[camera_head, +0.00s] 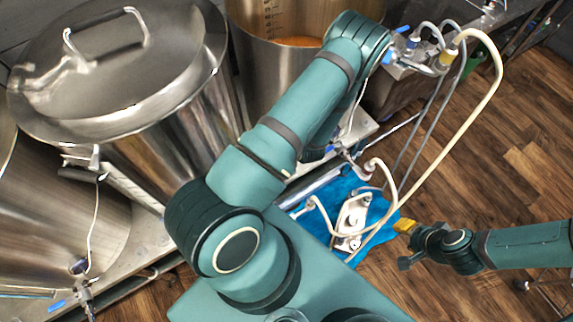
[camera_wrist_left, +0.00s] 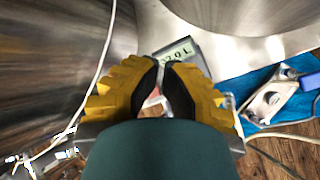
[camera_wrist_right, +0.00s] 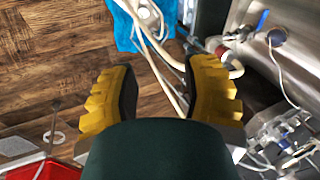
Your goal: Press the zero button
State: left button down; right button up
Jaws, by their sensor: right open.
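A grey device with a lit digital display (camera_wrist_left: 176,52) shows in the left wrist view, just past my fingertips. Its digits are too blurred to read surely, and I cannot make out the zero button. My left gripper (camera_wrist_left: 167,63) has its yellow fingers with dark pads nearly meeting at the tips, with nothing seen held. The tips overlap the device's near part; I cannot tell whether they touch it. In the head view my own arm hides the left gripper and the device. My right gripper (camera_head: 404,244) is open and empty over the wooden floor at the right.
A lidded steel pot (camera_head: 130,60) and an open steel pot (camera_head: 265,75) with orange-brown liquid stand at the back. A metal pump (camera_head: 352,215) with hoses sits on a blue cloth (camera_head: 380,238). A pale hose (camera_head: 470,115) loops at the right. A red container (camera_wrist_right: 40,170) lies below.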

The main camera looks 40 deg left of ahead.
pick_arm(q)
notch_tip(320, 180, down, 9)
jog(key=b, duration=0.6)
jog(key=shift+b, duration=0.35)
jog(key=shift+r, duration=0.1)
pick_arm(e)
notch_tip(320, 180, down, 7)
jog(key=s, duration=0.2)
jog(key=shift+a+r+g, duration=0.2)
jog(key=shift+a+g, duration=0.05)
jog(key=shift+g, duration=0.15)
jog(key=shift+s, duration=0.1)
pick_arm(q)
jog(key=c, duration=1.7)
grip_release()
grip_shut()
pick_arm(e)
jog(key=shift+f, duration=0.1)
pick_arm(q)
jog(key=shift+f+b, duration=0.35)
jog(key=shift+f, duration=0.1)
pick_arm(e)
jog(key=shift+f, duration=0.3)
